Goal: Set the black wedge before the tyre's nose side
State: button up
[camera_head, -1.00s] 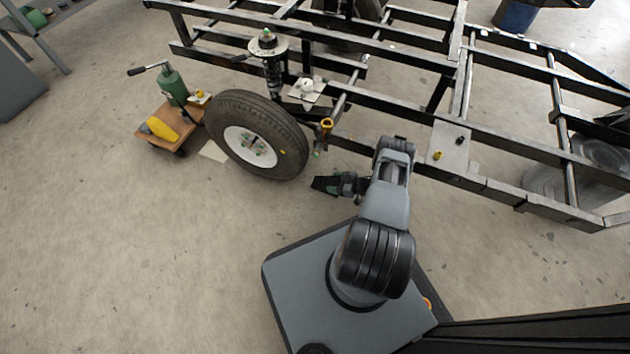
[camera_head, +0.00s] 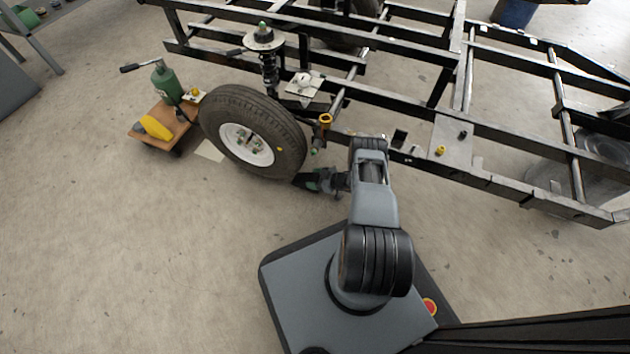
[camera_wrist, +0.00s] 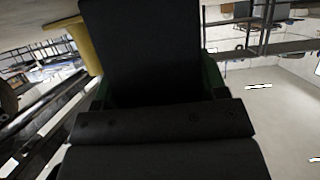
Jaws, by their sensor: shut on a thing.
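The tyre (camera_head: 252,131) with its white wheel stands upright on the floor beside the chassis frame in the head view. My gripper (camera_head: 318,181) is low, just right of the tyre's lower right side. It is shut on the black wedge (camera_head: 303,180), whose tip is close to the tyre's tread; I cannot tell whether they touch. In the wrist view the wedge (camera_wrist: 155,50) is a large dark block between my green-edged fingers and hides most of what lies beyond it.
The black chassis frame (camera_head: 485,133) runs behind and right of my arm. A wooden dolly (camera_head: 160,128) with a green jack and a yellow wedge stands left of the tyre. The floor in front is clear.

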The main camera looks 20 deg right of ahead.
dwell(0.3)
jog(key=shift+f, duration=0.4)
jog(key=shift+f, duration=0.15)
jog(key=o, duration=1.2)
jog(key=shift+f, duration=0.15)
jog(key=shift+r, duration=0.5)
jog(key=p+v, duration=0.4)
jog(key=v, duration=0.8)
jog(key=shift+r, duration=0.25)
